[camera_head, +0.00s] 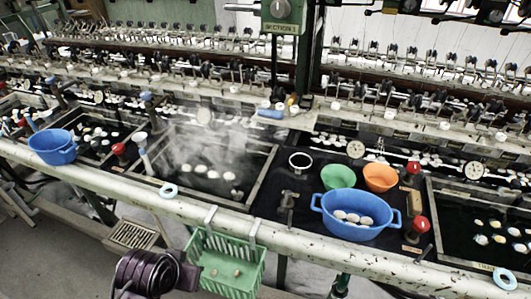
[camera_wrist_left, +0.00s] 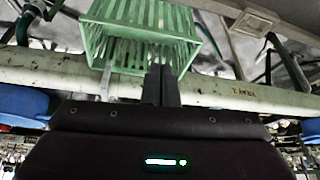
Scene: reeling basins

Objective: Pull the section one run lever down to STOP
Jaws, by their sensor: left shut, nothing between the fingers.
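The green SECTION 1 box (camera_head: 283,12) is on a green post at the top of the head view, cut off by the frame edge. A round pale fitting shows on its front. Behind the fingers are the pale rail and the green basket. A dark part of my arm shows at the bottom of the head view, far below the box. My right gripper is not in view.
The green basket (camera_head: 226,262) hangs on the front of the pale rail (camera_head: 300,240). Behind the rail are a steaming basin (camera_head: 205,165), a blue tub (camera_head: 352,232), green and orange bowls and red-knobbed handles. Reeling machinery lines the back.

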